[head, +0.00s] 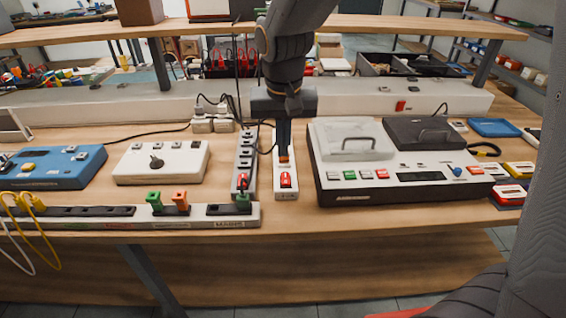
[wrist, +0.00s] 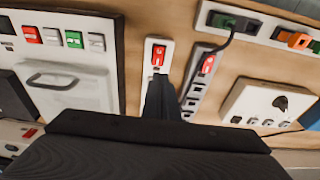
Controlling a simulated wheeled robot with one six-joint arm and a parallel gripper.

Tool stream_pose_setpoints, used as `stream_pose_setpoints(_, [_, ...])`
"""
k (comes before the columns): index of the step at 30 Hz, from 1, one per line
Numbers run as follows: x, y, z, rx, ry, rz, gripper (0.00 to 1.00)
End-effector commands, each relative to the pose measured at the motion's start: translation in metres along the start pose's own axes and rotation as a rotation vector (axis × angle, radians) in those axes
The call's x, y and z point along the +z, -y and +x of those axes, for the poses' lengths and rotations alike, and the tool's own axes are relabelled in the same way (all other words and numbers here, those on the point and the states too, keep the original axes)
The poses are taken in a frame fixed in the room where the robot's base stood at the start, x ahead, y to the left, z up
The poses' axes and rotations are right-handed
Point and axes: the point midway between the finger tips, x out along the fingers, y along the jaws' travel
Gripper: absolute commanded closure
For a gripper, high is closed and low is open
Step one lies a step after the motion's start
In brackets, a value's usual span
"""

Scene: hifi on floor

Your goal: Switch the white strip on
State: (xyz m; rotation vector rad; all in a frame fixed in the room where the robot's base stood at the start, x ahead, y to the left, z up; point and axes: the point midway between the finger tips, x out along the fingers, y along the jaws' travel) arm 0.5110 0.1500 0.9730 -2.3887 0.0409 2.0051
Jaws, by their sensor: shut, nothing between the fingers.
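The white strip (head: 286,193) lies lengthwise on the bench, left of the large white device. Its red rocker switch (head: 286,180) is at the near end; it also shows in the wrist view (wrist: 158,55). I cannot tell which way the rocker is tilted. My gripper (head: 284,156) points down over the strip, on the far side of the switch, fingers shut and empty. In the wrist view the dark fingers (wrist: 160,82) end just short of the switch. They hide the strip's far part. Whether they touch the strip is unclear.
A grey strip (head: 246,150) with its own red switch (head: 241,182) lies close on the left. The large device (head: 335,190) with coloured buttons stands close on the right. A long strip (head: 100,222) with plugs runs along the front left edge. A white knob box (head: 180,173) is farther left.

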Motion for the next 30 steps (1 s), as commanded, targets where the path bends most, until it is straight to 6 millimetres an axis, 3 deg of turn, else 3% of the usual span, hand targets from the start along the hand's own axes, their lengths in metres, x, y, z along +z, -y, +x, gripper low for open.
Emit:
stream_pose_setpoints(6, [0.002,-0.001,0.04,0.003,0.005,0.0,1.0])
stream_pose_setpoints(12, [0.001,-0.001,0.06,0.001,0.002,0.0,1.0])
stream_pose_setpoints(30, [0.001,0.004,0.067,0.001,0.016,-0.009,1.0])
